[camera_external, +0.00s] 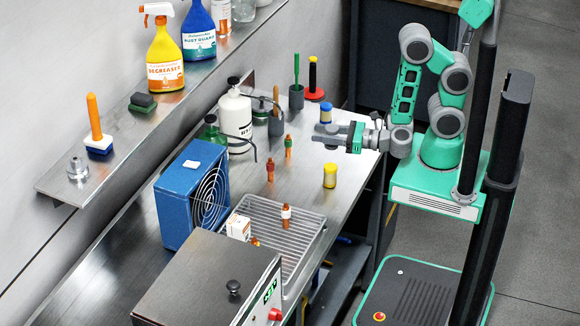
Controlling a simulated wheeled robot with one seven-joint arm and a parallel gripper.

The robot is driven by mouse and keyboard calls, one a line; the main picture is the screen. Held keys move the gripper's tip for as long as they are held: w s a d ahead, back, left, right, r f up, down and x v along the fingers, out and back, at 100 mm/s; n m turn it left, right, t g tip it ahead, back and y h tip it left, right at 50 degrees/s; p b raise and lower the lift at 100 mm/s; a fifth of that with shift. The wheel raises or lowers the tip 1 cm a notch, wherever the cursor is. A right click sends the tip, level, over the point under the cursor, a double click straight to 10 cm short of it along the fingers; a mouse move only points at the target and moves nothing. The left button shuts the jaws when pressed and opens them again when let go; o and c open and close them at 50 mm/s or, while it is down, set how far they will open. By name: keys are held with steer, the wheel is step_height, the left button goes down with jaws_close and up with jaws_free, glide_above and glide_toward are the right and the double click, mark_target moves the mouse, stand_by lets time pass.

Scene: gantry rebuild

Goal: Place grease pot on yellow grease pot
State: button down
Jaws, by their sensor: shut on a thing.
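The yellow grease pot (330,176) stands upright on the steel bench, near its right edge. My gripper (325,134) reaches in from the right, above and behind the yellow pot in the picture, and is apart from it. It is shut on a blue grease pot (326,113) with a pale band, which looks upright. The fingers hide the lower part of the blue pot, so the exact grip does not show.
Small orange-brown bottles (270,170) stand left of the yellow pot. A wire-rack tray (315,222) lies in front.

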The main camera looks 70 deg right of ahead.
step_height(320, 180, down, 7)
steer(key=b, duration=0.1)
steer(key=shift+b, duration=0.35)
steer(key=shift+f, duration=0.1)
steer(key=shift+a+f, duration=0.1)
steer(key=shift+f, duration=0.1)
steer(key=c, duration=0.9)
jaws_free()
steer(key=shift+r, duration=0.1)
